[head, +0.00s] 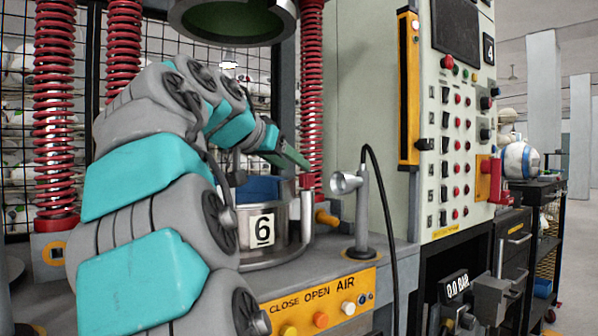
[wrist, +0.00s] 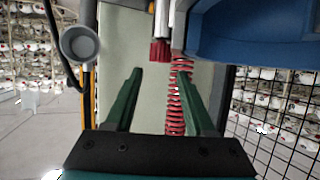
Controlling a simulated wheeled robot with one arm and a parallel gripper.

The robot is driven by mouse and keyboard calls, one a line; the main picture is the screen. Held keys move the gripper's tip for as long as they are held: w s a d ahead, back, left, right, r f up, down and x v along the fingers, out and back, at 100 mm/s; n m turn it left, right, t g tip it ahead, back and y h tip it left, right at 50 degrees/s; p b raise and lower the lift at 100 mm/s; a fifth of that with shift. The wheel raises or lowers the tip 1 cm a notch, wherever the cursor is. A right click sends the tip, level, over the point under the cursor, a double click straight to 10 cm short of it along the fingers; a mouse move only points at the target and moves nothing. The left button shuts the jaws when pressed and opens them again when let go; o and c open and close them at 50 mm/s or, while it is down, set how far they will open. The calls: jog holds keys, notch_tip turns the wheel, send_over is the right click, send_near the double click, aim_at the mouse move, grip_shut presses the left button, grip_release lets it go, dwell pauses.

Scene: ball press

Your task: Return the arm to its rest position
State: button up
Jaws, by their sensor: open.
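My arm, teal and grey, rises along the left of the head view and bends over toward the press. My gripper (head: 295,157) has green fingers and hangs above and to the right of a metal cylinder (head: 279,238) marked 6. In the wrist view my gripper (wrist: 160,78) has its two green fingers spread well apart, with nothing held between them. Beyond the fingers are a red coil spring (wrist: 175,115) and a metal rod with a red end (wrist: 161,50). Part of the cylinder is hidden behind my arm.
A blue part (head: 262,188) sits at the cylinder. A metal nozzle on a stand (head: 362,215) is to its right, beside a black hose. A control panel (head: 458,130) stands right, an orange button strip (head: 330,302) in front. The press ring (head: 235,22) is overhead.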

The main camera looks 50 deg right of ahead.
jog(key=shift+v, duration=1.05)
